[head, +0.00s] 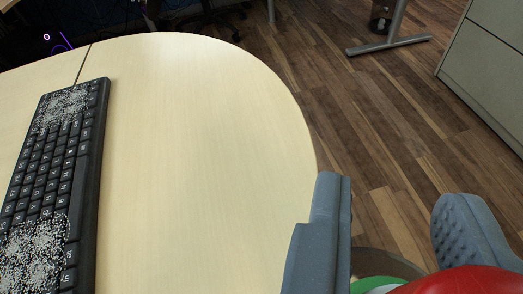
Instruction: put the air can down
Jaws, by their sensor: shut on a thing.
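My gripper (392,190) is at the lower right in the head view, its two grey fingers apart around the air can (462,283). The left finger overlaps the right edge of the pale wooden desk (200,150). The right finger is over the floor. The rest of the can is out of view.
A black keyboard (62,165) lies on the desk at left, with pale specks at both ends. The desk's middle is bare. A round brownish rim (392,261) shows behind the can. A grey cabinet (487,65) and a metal table foot (388,45) stand on the wooden floor.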

